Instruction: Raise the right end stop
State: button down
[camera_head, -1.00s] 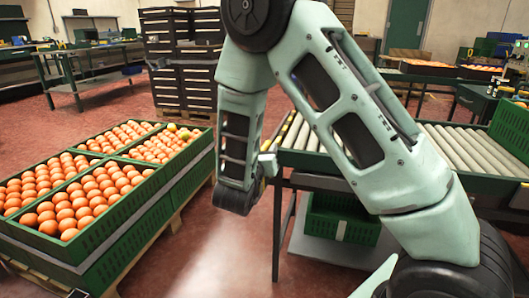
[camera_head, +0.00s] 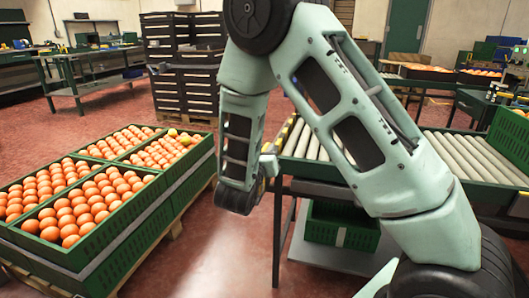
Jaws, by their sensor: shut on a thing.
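A yellow-and-black striped end stop (camera_head: 288,132) lies along the left end of the roller conveyor (camera_head: 460,152). My gripper (camera_head: 269,158) is small in view at the end of my arm, beside the near end of the striped bar. It is shut on the end stop, though its fingertips are mostly hidden and the contact is hard to make out. My arm covers much of the conveyor's middle, so any other end stop there is hidden.
Green crates of oranges (camera_head: 88,262) stand on a pallet at left. A green crate (camera_head: 340,228) sits under the conveyor, and another (camera_head: 512,135) stands at its right. Stacked dark crates (camera_head: 182,70) stand behind. The red floor between the pallet and conveyor is clear.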

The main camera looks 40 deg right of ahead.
notch_tip(320, 180, up, 5)
jog(key=p, duration=0.4)
jog(key=shift+s+d+r, duration=0.1)
jog(key=shift+r, duration=0.1)
jog(key=c, duration=1.4)
grip_release()
jog(key=shift+r, duration=0.1)
jog(key=shift+o, duration=0.2)
jog(key=shift+s+a, duration=0.2)
jog(key=shift+a, duration=0.2)
jog(key=p+v, duration=0.2)
jog(key=v, duration=1.4)
jog(key=shift+s+a, duration=0.25)
